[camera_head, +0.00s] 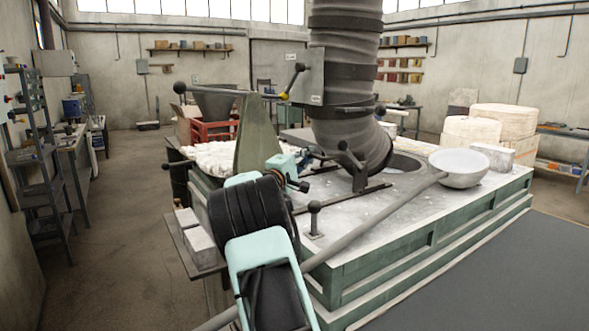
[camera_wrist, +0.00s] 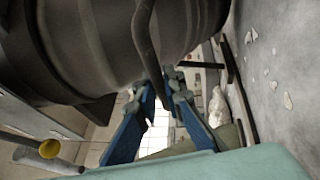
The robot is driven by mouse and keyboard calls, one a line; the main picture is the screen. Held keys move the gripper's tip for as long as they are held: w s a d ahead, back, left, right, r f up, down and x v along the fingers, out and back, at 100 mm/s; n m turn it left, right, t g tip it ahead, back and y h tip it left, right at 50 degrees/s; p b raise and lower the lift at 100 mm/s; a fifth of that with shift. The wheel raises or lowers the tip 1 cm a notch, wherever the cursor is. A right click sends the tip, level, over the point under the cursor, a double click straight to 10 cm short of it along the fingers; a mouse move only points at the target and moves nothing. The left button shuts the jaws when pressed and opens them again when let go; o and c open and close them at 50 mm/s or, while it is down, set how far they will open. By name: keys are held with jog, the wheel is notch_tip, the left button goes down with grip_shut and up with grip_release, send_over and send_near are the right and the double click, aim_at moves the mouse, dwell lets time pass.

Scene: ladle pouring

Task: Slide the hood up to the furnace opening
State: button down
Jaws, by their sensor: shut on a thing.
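The hood (camera_head: 343,75) is a tall grey ribbed duct with dark bands, its bent lower end low over the furnace top. The furnace opening (camera_head: 406,163) shows as a dark round gap just right of the hood's lower end; the hood hides the rest of it. My gripper (camera_head: 303,172) is at the left side of the hood's lower end. In the wrist view my gripper's blue fingers (camera_wrist: 166,82) are closed around a thin dark bar, the hood handle (camera_wrist: 145,38), in front of the ribbed hood (camera_wrist: 85,45). The exact finger contact is partly hidden.
A long-handled ladle (camera_head: 462,168) lies across the pale furnace top (camera_head: 390,208), its bowl at the right. Dark rails (camera_head: 345,198) and a knobbed lever (camera_head: 314,215) stand near the hood. A lever arm (camera_head: 235,92) reaches left. Clear floor (camera_head: 120,200) lies left.

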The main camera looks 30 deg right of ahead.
jog(key=shift+s+d+r, duration=0.1)
jog(key=shift+d+r, duration=0.05)
jog(key=shift+d, duration=0.8)
jog(key=shift+r, duration=0.1)
jog(key=c, duration=2.1)
grip_release()
jog(key=shift+d, duration=0.2)
jog(key=shift+o, duration=0.4)
jog(key=shift+a+f, duration=0.15)
jog(key=shift+f, duration=0.05)
jog(key=shift+a, duration=0.1)
jog(key=v, duration=1.1)
jog(key=shift+a, duration=0.4)
jog(key=shift+s, duration=0.1)
